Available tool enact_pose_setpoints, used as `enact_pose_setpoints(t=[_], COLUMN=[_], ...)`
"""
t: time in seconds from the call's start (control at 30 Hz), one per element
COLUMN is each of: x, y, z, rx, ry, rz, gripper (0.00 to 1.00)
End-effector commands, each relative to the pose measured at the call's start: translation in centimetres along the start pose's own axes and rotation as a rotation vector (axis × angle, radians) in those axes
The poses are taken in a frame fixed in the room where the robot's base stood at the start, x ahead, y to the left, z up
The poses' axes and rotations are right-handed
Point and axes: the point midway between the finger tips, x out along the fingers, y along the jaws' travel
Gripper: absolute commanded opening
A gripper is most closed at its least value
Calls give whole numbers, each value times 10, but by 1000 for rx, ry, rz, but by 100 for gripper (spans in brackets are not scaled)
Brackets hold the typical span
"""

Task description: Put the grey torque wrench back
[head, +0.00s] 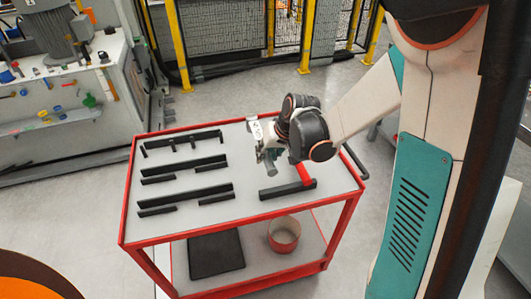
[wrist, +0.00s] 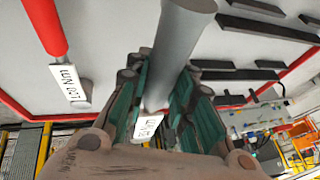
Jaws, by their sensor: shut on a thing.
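The grey torque wrench (wrist: 180,40) is between the fingers of my gripper (wrist: 165,105) in the wrist view, with its thick round shaft running up out of the frame. A white label (wrist: 148,128) shows near its lower end. In the head view my gripper (head: 268,155) is shut and hangs over the cart's right half. The wrench is mostly hidden there by the gripper and wrist. I cannot tell whether it touches the cart top. Black holder bars stand in rows on the cart: back (head: 183,138), middle (head: 185,168) and front (head: 187,197).
A red-handled tool (head: 305,174) lies beside a black bar (head: 287,190) at the cart's right; its red handle (wrist: 46,25) and label show in the wrist view. The red-framed cart (head: 126,205) has a lower shelf with a black mat (head: 215,254) and a round bin (head: 283,238).

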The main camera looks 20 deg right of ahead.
Motion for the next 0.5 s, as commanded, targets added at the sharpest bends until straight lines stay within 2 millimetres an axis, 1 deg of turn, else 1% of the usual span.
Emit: enact_pose_setpoints(t=[0.03,0.5], x=[7,50], y=[2,15], z=[2,21], rx=[0,0], ry=[1,0], rz=[0,0], gripper=[0,0])
